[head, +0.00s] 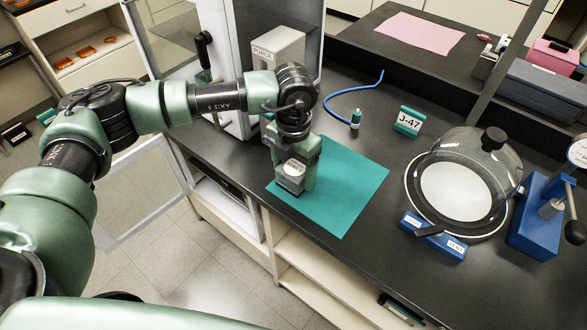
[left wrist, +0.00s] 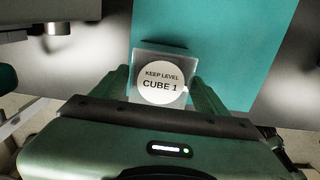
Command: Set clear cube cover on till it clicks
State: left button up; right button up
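A small clear cube (left wrist: 160,60) has a round white label reading "KEEP LEVEL CUBE 1". In the left wrist view it sits between the two fingers of my left gripper (left wrist: 162,90), which appear to press on its sides. In the head view, my left gripper (head: 293,178) holds the clear cube (head: 289,186), label up, over the left part of the teal mat (head: 345,190). The cube looks about level. Its underside is hidden, and I cannot tell whether it touches anything below. My right gripper is out of view.
A glass dome (head: 462,150) on a round base stands right, beside a blue lever press (head: 540,215) and blue block (head: 432,238). A "J-47" sign (head: 409,121) and blue hose (head: 350,92) lie behind the mat. A "PURGE" box (head: 277,46) stands behind my arm. The mat's right side is clear.

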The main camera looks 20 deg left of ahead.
aim_at(294, 168)
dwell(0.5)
pick_arm(q)
jog(key=shift+r, duration=0.1)
jog(key=shift+r+p, duration=1.6)
jog(key=shift+r, duration=1.85)
jog(key=shift+r, duration=0.25)
notch_tip(294, 168, up, 7)
jog(key=b, duration=0.2)
